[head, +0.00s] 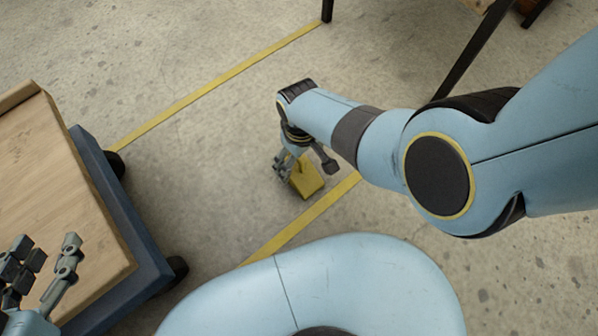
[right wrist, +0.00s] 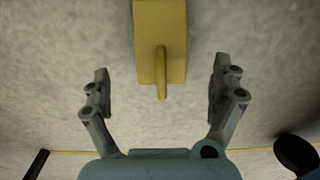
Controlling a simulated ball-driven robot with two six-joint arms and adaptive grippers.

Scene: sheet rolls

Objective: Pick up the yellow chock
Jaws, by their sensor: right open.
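The yellow chock (head: 309,182) sits on the concrete floor beside a yellow floor line in the head view, partly covered by my right gripper (head: 303,170). In the right wrist view the chock (right wrist: 160,30) is at the top centre, with a narrow upright handle or ridge (right wrist: 161,73) pointing toward the gripper. My right gripper (right wrist: 160,92) is open, its fingers apart on either side of the handle and not touching it. My left gripper (head: 45,268) is at the lower left of the head view, over the wooden-topped cart, with its fingers spread and empty.
A cart with a wooden top (head: 60,190) and dark blue frame (head: 108,190) on black casters stands at the left. Yellow lines (head: 215,85) mark the floor. Dark table legs (head: 470,50) stand at the top right. The floor around the chock is clear.

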